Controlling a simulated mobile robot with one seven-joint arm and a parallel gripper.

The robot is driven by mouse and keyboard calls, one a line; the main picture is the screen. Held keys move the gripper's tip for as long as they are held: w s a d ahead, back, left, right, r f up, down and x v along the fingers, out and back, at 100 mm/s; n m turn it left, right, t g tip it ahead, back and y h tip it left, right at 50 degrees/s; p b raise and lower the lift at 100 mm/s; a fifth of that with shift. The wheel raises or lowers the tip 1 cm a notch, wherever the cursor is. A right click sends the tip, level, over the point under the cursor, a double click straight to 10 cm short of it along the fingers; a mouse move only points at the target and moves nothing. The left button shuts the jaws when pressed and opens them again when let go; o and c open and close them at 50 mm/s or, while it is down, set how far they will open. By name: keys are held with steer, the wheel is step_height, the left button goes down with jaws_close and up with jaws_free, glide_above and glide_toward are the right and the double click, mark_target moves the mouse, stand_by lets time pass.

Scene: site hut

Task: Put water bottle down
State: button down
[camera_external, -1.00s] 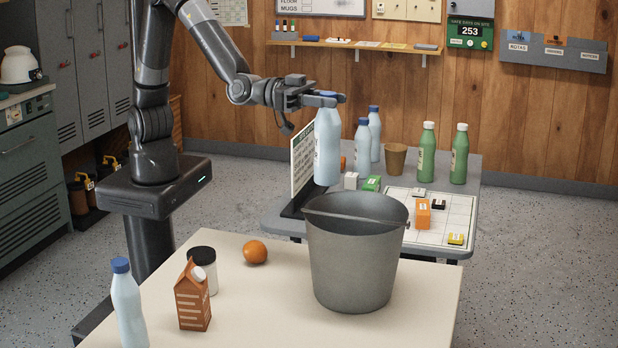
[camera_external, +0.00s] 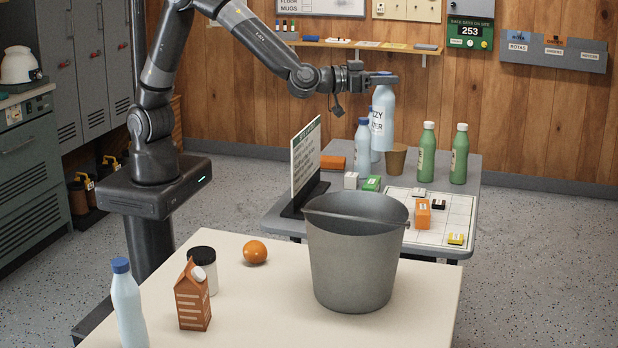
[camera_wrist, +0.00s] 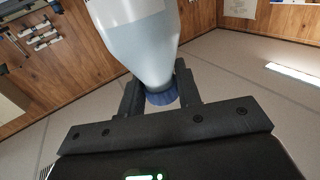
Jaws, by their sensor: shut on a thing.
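The water bottle (camera_external: 382,121) is pale blue-white with a blue cap, and it hangs upright from my gripper (camera_external: 383,80) in the external view. My gripper is shut on the bottle around its cap and neck. In the wrist view the bottle (camera_wrist: 138,45) runs up from between the two fingers, with its blue cap (camera_wrist: 162,97) between them. The bottle is over the back of the grey table (camera_external: 290,217), in front of or beside other bottles. I cannot tell whether its base touches the table, as nearer things overlap it.
On the grey table are a blue-capped bottle (camera_external: 362,146), two green bottles (camera_external: 427,152) (camera_external: 460,155), a brown cup (camera_external: 396,160), an upright sign (camera_external: 306,158) and small blocks on a white grid (camera_external: 456,212). A bucket (camera_external: 355,262) stands on the nearer cream table (camera_external: 255,310).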

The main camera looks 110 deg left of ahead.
steer(key=shift+s+a+f+n+g+y, duration=0.65)
steer(key=shift+a+n+g+y, duration=1.65)
steer(key=shift+a, duration=4.55)
step_height(320, 180, down, 11)
steer(key=w+a+f, duration=0.2)
steer(key=a+f, duration=0.8)
steer(key=a, duration=0.1)
steer(key=shift+w+a+f, duration=0.15)
steer(key=shift+w+f, duration=0.05)
steer(key=shift+f, duration=0.3)
steer(key=c, duration=1)
jaws_free()
steer(key=shift+c, duration=0.2)
